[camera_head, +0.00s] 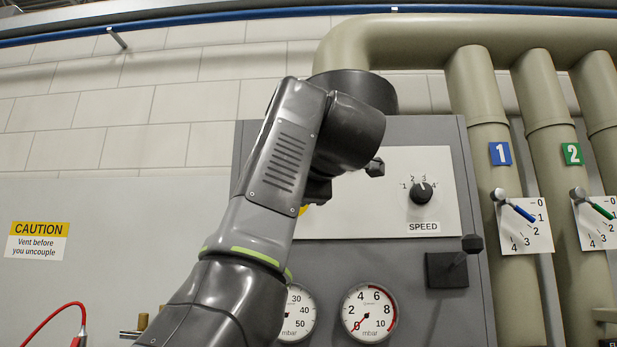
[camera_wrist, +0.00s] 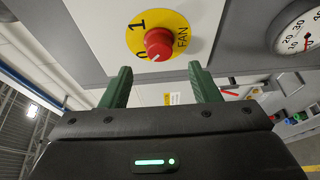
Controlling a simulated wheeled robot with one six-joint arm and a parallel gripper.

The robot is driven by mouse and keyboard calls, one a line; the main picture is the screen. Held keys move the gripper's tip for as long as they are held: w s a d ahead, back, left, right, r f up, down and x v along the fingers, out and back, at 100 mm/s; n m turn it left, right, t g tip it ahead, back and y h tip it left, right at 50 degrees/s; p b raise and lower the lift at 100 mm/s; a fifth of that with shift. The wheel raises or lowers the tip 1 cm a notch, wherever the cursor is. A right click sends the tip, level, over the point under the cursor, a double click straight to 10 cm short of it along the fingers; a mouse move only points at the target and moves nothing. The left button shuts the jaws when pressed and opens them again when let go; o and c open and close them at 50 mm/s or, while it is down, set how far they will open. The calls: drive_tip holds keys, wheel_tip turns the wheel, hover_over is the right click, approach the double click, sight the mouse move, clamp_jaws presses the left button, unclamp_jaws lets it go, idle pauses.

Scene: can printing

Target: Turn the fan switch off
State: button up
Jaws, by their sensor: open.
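The fan switch (camera_wrist: 159,43) is a red round knob on a yellow disc marked 0, 1 and FAN, in the upper middle of the wrist view. A small white mark on the knob's lower left faces the 0 side. My gripper (camera_wrist: 160,70) is open and empty, its two green fingers pointing toward the panel. The knob lies between the finger directions, a little beyond the tips, with no visible contact. In the head view my arm hides the switch; only a sliver of the yellow disc (camera_head: 303,210) shows. The gripper's fingers cannot be made out there.
The grey panel carries a SPEED knob (camera_head: 421,193), a black lever (camera_head: 458,261) and two pressure gauges, the right one (camera_head: 369,313) fully visible. Pipes with a blue valve handle (camera_head: 515,207) and a green valve handle (camera_head: 594,204) stand at right. A red hose (camera_head: 55,318) is at lower left.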

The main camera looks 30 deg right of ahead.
drive_tip(key=s+a+b, duration=0.1)
drive_tip(key=s, duration=0.5)
drive_tip(key=shift+s, duration=0.25)
drive_tip(key=shift+r, duration=0.1)
idle(0.5)
drive_tip(key=w+d+p, duration=0.2)
drive_tip(key=w+p, duration=0.1)
drive_tip(key=w, duration=1)
drive_tip(key=shift+w+f, duration=0.2)
drive_tip(key=shift+w, duration=0.05)
drive_tip(key=s+a+b, duration=0.2)
drive_tip(key=s+b, duration=0.1)
drive_tip(key=s, duration=1)
drive_tip(key=w+d+m+t+h, duration=0.2)
drive_tip(key=w+m+t+h, duration=0.1)
drive_tip(key=w+m, duration=0.9)
drive_tip(key=shift+w, duration=0.55)
idle(0.9)
